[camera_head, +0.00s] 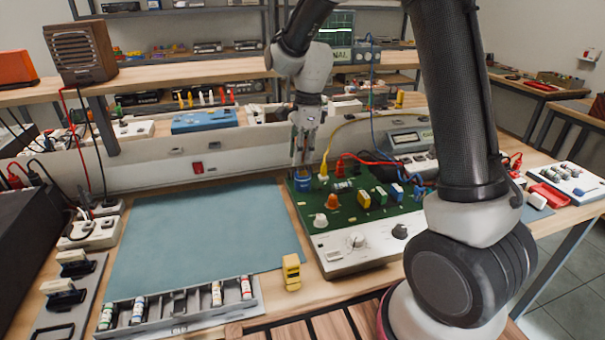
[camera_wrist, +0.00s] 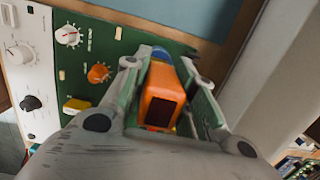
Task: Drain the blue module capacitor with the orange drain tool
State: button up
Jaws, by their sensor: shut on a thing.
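My gripper (camera_head: 302,158) points down over the far left corner of the green circuit board (camera_head: 328,235). In the wrist view my gripper (camera_wrist: 162,68) is shut on the orange drain tool (camera_wrist: 161,95), a boxy orange body with a dark end face. The tool barely shows in the head view, behind the fingers. The blue capacitor (camera_head: 303,183), a short round can, stands on the board directly under the fingertips. A bit of blue (camera_wrist: 160,52) shows just past the tool in the wrist view. The tool's tip is hidden, so I cannot tell whether it touches the capacitor.
The board also carries an orange knob (camera_head: 332,202), a yellow part (camera_head: 364,200) and cables to its right. A teal mat (camera_head: 205,235) lies clear on the left. A grey tray (camera_head: 180,312) of small cylinders and a yellow block (camera_head: 291,272) are in front.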

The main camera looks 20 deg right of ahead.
jog(key=shift+r, duration=2.1)
jog(key=shift+a, duration=0.1)
